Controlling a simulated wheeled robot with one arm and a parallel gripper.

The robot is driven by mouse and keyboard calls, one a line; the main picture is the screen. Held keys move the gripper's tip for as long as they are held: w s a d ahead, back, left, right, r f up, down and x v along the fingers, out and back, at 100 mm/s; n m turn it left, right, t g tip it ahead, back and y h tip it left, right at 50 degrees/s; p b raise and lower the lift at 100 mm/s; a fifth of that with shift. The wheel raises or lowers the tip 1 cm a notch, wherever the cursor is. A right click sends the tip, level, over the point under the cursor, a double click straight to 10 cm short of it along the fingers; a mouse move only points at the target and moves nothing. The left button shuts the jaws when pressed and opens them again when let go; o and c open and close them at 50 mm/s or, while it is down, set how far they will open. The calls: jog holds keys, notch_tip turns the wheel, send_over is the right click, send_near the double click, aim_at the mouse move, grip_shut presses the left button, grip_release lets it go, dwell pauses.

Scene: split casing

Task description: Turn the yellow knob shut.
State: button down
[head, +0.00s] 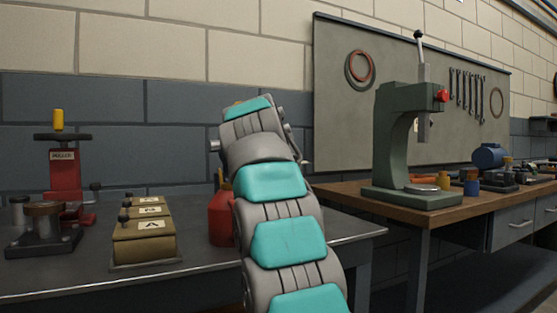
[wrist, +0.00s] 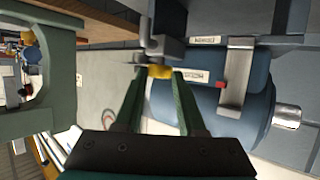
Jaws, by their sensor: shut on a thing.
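The yellow knob (wrist: 160,71) shows in the wrist view, at the top centre, just below a grey metal fitting (wrist: 160,45). My gripper (wrist: 157,76) has its two green fingers on either side of the knob, tips at its left and right, and is shut on it. In the head view my arm rises in the middle and hides the gripper and the knob. Which way the knob is turned cannot be told.
A blue cylinder (wrist: 225,105) with a metal strap lies close right of the fingers. A green press (head: 392,135) stands on the wooden bench at right. A tan switch box (head: 145,243) and red press (head: 64,175) stand on the left table.

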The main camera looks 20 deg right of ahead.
jog(key=m+g+h+p, duration=0.1)
jog(key=p, duration=0.1)
jog(key=m+g+h+p, duration=0.1)
jog(key=m+p, duration=0.1)
jog(key=w+a+m+g+h+p, duration=0.1)
jog(key=g+p, duration=0.1)
jog(key=p, duration=0.1)
jog(key=shift+r+m+h, duration=0.2)
jog(key=shift+m+h, duration=0.1)
jog(key=shift+m, duration=0.1)
jog(key=shift+f+m+g+h+p, duration=0.1)
jog(key=shift+m+g+h+p, duration=0.5)
jog(key=shift+p, duration=0.55)
jog(key=c, duration=0.5)
grip_release()
jog(key=v, duration=0.7)
jog(key=shift+a+p, duration=0.3)
jog(key=shift+p, duration=0.15)
